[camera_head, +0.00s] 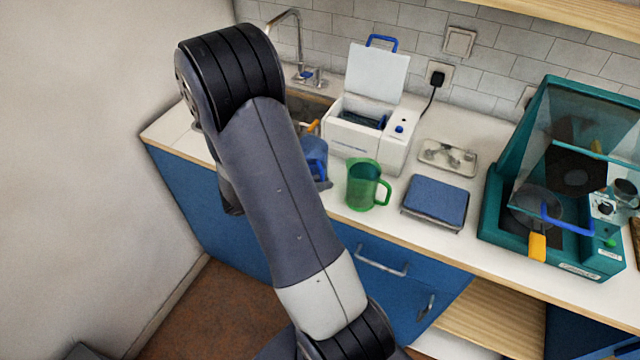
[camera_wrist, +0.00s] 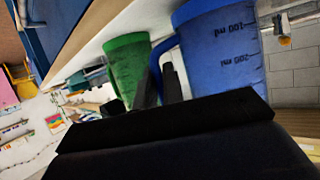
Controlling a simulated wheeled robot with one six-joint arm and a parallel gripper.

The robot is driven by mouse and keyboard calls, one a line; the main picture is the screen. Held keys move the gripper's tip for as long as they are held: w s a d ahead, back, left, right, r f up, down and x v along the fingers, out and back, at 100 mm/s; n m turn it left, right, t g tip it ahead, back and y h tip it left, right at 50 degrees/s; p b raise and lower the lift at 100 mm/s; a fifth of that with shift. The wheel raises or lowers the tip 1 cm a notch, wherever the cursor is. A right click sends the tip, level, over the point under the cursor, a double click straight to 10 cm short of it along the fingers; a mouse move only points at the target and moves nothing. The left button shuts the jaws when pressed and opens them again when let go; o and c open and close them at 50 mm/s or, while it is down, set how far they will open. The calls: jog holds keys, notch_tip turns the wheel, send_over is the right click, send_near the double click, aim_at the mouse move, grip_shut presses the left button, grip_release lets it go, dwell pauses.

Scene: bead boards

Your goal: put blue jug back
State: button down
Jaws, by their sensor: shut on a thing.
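The blue jug (camera_head: 316,152) is at the left part of the counter, between my arm and the white machine, partly hidden by my arm. In the wrist view the blue jug (camera_wrist: 222,55) is large and close, with dark measuring marks on its side. My gripper (camera_wrist: 160,82) is shut on its handle, with the dark fingers on either side of it. I cannot tell whether the jug's base touches the counter. A green jug (camera_head: 363,187) stands upright just to the right; it also shows in the wrist view (camera_wrist: 127,66).
A white machine (camera_head: 366,145) with its lid up stands behind the jugs. A blue-topped scale (camera_head: 436,201), a metal tray (camera_head: 448,157) and a teal hooded station (camera_head: 500,205) are to the right. A sink tap (camera_head: 298,45) is at the back left.

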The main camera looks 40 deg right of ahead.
jog(key=shift+f, duration=0.25)
jog(key=shift+f, duration=0.1)
jog(key=c, duration=1.5)
grip_release()
jog(key=shift+a+r, duration=0.1)
jog(key=shift+r, duration=0.1)
jog(key=v, duration=1.1)
jog(key=shift+a+r+b, duration=0.15)
jog(key=shift+a+b, duration=0.25)
